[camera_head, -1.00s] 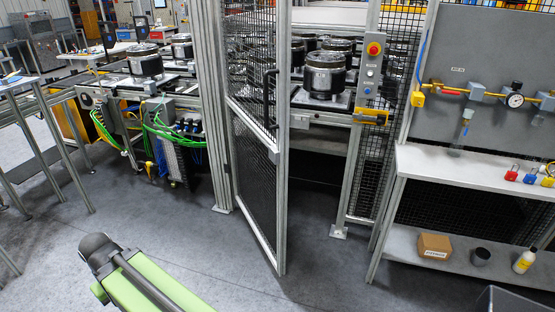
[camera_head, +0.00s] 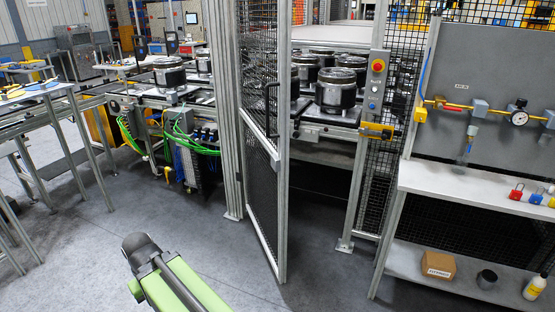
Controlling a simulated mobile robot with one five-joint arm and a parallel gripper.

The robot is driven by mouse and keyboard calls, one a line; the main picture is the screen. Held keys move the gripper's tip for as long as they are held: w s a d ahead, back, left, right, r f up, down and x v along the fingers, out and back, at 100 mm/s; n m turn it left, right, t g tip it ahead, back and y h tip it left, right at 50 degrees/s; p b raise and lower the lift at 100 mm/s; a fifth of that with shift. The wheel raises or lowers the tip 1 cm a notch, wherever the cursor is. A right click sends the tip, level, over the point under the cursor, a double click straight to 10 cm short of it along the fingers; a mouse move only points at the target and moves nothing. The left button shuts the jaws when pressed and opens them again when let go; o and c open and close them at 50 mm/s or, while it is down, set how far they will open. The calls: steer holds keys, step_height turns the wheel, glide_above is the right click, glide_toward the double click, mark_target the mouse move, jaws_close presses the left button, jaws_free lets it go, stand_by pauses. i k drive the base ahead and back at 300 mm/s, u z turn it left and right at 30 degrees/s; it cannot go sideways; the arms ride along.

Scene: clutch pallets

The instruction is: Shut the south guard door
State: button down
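The guard door (camera_head: 262,150) is a tall metal-framed mesh panel in the middle of the view. It stands ajar, swung out towards me from its left post (camera_head: 226,110). A dark handle (camera_head: 270,102) is on its free side. A gap shows between its free edge and the right post (camera_head: 366,150), which carries a control box with a red button (camera_head: 378,66) and a yellow latch piece (camera_head: 377,130). My green arm shows at the bottom, left of the door and apart from it. My gripper's fingers cannot be made out.
Left of the door stand a conveyor with clutch parts (camera_head: 170,72) and green cables (camera_head: 190,145). At right is a shelf bench (camera_head: 470,185) with a box (camera_head: 438,264), a dark cup and a bottle. The grey floor before the door (camera_head: 330,285) is clear.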

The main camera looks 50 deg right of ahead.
mark_target(279, 153)
steer(key=i, duration=0.9)
steer(key=u, duration=0.05)
